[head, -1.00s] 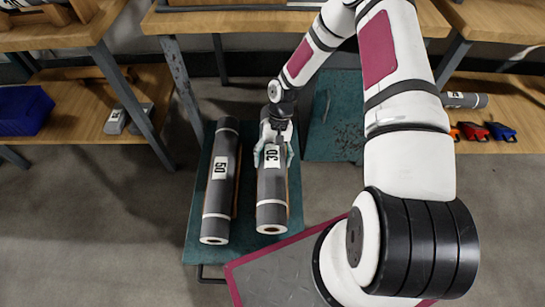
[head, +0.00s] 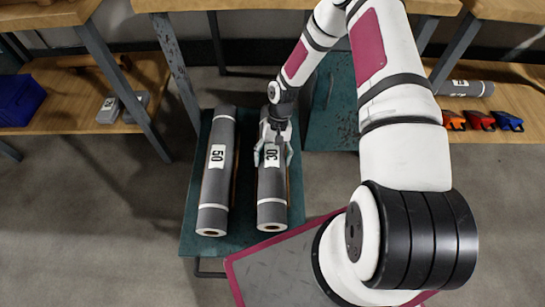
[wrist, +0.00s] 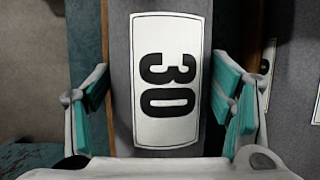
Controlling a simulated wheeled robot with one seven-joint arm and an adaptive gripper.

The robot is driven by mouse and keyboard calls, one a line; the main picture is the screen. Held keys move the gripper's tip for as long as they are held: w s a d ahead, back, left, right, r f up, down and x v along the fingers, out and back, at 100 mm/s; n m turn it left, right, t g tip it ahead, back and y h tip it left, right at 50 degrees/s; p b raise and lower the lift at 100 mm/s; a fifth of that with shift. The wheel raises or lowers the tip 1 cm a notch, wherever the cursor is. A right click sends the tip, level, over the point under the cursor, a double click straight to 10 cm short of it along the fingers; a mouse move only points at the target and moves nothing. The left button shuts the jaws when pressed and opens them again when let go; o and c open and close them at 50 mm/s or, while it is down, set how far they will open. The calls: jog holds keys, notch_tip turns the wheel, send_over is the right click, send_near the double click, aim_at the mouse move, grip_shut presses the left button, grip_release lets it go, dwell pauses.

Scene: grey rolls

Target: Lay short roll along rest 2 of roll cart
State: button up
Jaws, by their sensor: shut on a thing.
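A dark grey roll labelled 30 (head: 272,188) with white bands is over the right side of the teal roll cart (head: 238,243), in the head view. My gripper (head: 273,152) is shut on it around its middle, fingers on both sides. In the wrist view, the 30 roll (wrist: 165,80) fills the space between my teal-padded fingers (wrist: 165,110). A similar roll labelled 50 (head: 215,183) lies on the cart to its left, roughly parallel. The rests are mostly hidden beneath the rolls. Whether the 30 roll touches its rest, I cannot tell.
Wooden benches stand behind. A low shelf at left holds a blue bin (head: 18,100) and grey items (head: 122,107). The right shelf holds another grey roll (head: 466,88) and red and blue tools (head: 480,121). Another teal surface (head: 330,125) stands right of the cart. Bare floor lies left.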

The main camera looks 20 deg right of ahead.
jog(key=o, duration=1.8)
jog(key=shift+c, duration=0.2)
jog(key=v, duration=1.2)
